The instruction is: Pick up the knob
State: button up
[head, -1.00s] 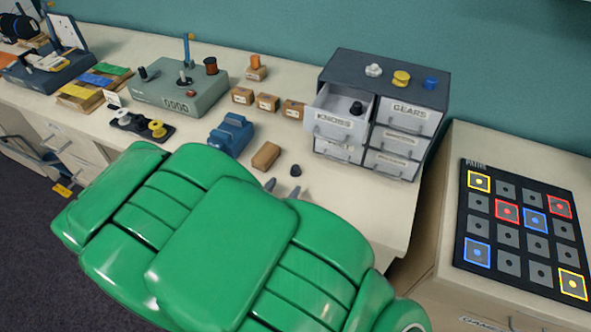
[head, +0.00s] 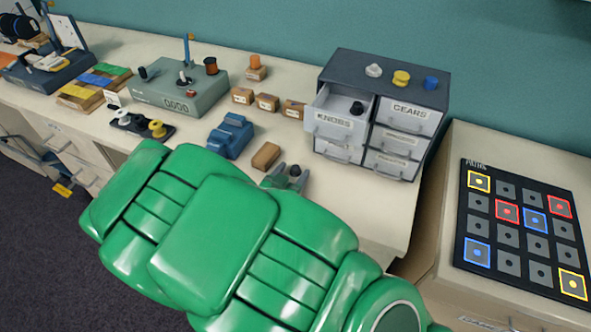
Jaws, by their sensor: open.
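A small dark knob (head: 295,171) stands on the table in front of the drawer cabinet. My gripper (head: 288,176) is open, with its grey fingers around the knob, one on its left and one on its right. I cannot tell whether the fingers touch it. My green arm hides the gripper's base and part of the table front. Another dark knob (head: 357,108) lies in the open drawer labelled KNOBS (head: 334,124).
The grey drawer cabinet (head: 390,68) stands behind and to the right, with knobs on top. A tan block (head: 265,155) and a blue device (head: 230,135) sit just left of my gripper. A panel with coloured squares (head: 522,230) lies on the right-hand counter.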

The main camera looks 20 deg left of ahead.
jog(key=shift+w+f, duration=0.1)
jog(key=shift+w, duration=0.4)
jog(key=c, duration=1)
